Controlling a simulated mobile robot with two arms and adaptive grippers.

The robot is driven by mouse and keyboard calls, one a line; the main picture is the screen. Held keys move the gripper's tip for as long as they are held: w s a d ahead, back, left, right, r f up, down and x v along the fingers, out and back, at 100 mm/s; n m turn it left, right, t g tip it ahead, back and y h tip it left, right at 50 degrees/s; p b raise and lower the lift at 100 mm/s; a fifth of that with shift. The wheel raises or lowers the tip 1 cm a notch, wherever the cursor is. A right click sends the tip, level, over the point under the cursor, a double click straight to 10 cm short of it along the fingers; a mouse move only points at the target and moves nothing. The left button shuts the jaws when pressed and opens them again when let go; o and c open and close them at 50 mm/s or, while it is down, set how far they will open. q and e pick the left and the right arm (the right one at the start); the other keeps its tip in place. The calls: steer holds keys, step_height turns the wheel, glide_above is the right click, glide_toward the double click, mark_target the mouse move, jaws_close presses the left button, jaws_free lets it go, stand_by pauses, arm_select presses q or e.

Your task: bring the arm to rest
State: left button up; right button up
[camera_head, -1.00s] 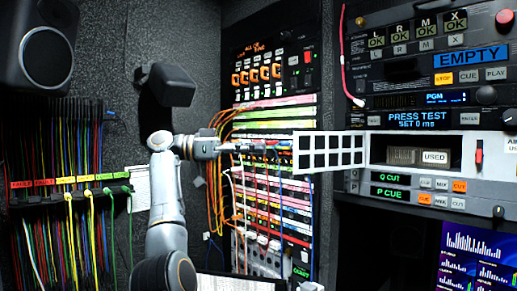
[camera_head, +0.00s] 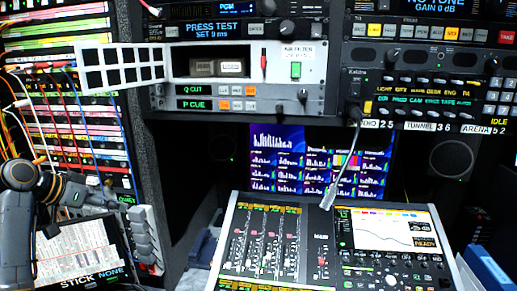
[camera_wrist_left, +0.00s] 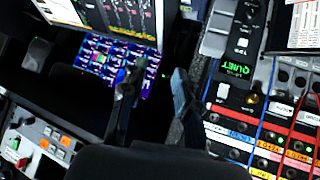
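My left arm enters the head view at the lower left, and its gripper (camera_head: 96,191) is in front of the patch bay, above a tilted screen. In the left wrist view the two dark fingers of this gripper (camera_wrist_left: 153,88) stand apart with a clear gap between them. Nothing is held there. Whether the gripper touches the panel behind it cannot be told from the head view. My right gripper is in neither view.
The patch bay (camera_head: 62,48) with coloured cables is close to my left arm. The tilted screen (camera_head: 80,252) is below. A mixing console (camera_head: 275,241) stands at the centre front, with equipment racks behind.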

arm_select(q)
steer(key=s+d+f+g+y, duration=0.1)
steer(key=s+d+f, duration=0.3)
steer(key=f, duration=0.5)
steer(key=s+d+f+n+g+y, duration=0.1)
steer(key=s+d+f+y, duration=0.1)
steer(key=s+f, duration=0.5)
steer(key=s+d+f+g+y, duration=0.1)
steer(key=s+d+f, duration=0.2)
steer(key=f, duration=0.7)
steer(key=s+d+f+n+g+y, duration=0.1)
steer(key=s+d+f, duration=0.15)
steer(key=s, duration=0.65)
steer(key=s+d+f+n, duration=0.1)
steer(key=s+d, duration=0.2)
steer(key=s, duration=0.5)
steer(key=s+d+f+g+y, duration=0.1)
steer(key=s+d+f, duration=0.1)
steer(key=s, duration=0.7)
step_height(320, 180, down, 31)
steer(key=s+g+b, duration=0.1)
steer(key=s+b, duration=0.1)
steer(key=b, duration=0.2)
steer(key=s+a+f+g+b, duration=0.1)
steer(key=s+a+f+b, duration=0.1)
steer(key=s+f, duration=1.4)
steer(key=shift+a+f, duration=0.4)
steer(key=shift+f, duration=0.55)
